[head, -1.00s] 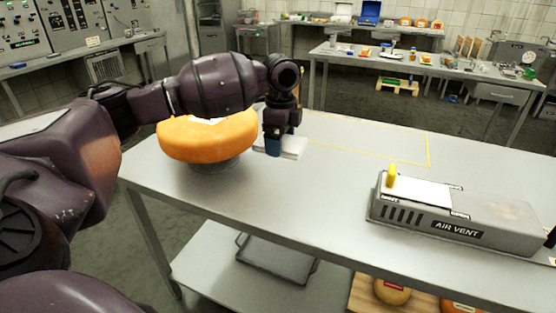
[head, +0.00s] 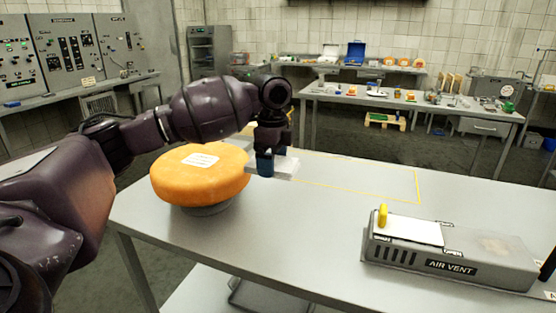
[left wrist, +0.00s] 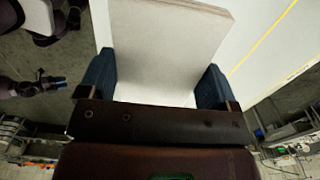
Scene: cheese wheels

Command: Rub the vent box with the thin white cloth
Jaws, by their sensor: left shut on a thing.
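The thin white cloth (head: 286,166) is a flat, pale slab held in my left gripper (head: 265,163), above the table beside the orange cheese wheel. In the left wrist view the cloth (left wrist: 165,40) lies between the two blue fingers of my left gripper (left wrist: 160,88), which is shut on it. The grey vent box (head: 465,258), marked AIR VENT, sits at the right of the table, well apart from the cloth. It has a white plate and a yellow lever on top. What seems to be my right gripper (left wrist: 52,83) shows small in the left wrist view; its fingers are unclear.
The large orange cheese wheel (head: 200,180) rests on a round grey stand left of my gripper. The grey table (head: 310,230) is clear between the wheel and the vent box. A yellow outline (head: 390,200) marks its far part. A dark upright object stands at the right edge.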

